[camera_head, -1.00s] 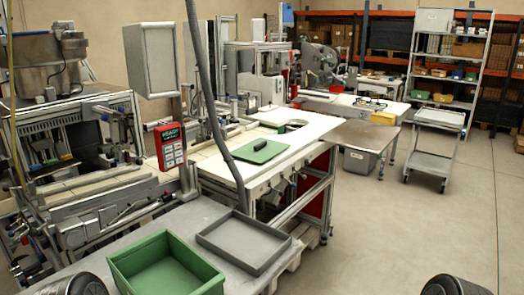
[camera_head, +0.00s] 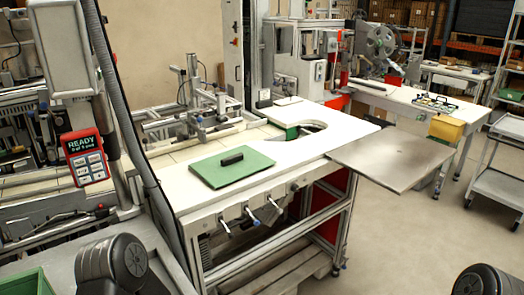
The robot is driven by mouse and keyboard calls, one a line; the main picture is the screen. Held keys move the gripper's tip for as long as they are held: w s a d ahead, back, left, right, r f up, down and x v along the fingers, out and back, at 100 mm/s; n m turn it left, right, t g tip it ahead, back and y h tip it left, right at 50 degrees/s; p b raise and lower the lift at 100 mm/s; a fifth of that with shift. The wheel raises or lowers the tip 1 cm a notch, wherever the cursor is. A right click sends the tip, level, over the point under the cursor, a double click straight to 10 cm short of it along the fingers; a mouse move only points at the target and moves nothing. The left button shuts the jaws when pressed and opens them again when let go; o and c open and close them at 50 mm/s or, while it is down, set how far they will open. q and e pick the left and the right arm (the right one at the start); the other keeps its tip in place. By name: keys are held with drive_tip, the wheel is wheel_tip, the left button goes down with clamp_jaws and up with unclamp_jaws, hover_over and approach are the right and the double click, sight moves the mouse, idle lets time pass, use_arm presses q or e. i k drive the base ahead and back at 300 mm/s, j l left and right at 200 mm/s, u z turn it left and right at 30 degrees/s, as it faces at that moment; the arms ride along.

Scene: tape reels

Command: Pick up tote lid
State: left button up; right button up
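The tote lid (camera_head: 215,171) is a flat green panel with a black bar handle (camera_head: 232,159) on top. It lies flat on the white worktop (camera_head: 290,160), near the worktop's front left edge. Part of a green tote (camera_head: 28,284) shows at the lower left corner. Dark rounded parts of my arms show at the bottom left and bottom right. Neither gripper's fingers are in the picture, and nothing of mine touches the lid.
A red-framed READY panel (camera_head: 85,157) and a thick grey hose (camera_head: 118,100) stand left of the lid. Lever handles (camera_head: 250,215) project below the worktop's front edge. A grey metal plate (camera_head: 390,158) extends at the right. Open floor lies at the lower right.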

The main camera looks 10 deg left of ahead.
sight(232, 161)
drive_tip(key=i+l, duration=0.2)
drive_tip(key=i+l+u, duration=0.1)
drive_tip(key=l, duration=0.35)
drive_tip(key=i+l, duration=0.45)
drive_tip(key=l, duration=0.25)
drive_tip(key=i+l+u, duration=0.1)
drive_tip(key=l, duration=0.2)
drive_tip(key=i+l, duration=0.25)
drive_tip(key=l+u, duration=0.05)
drive_tip(key=l, duration=0.05)
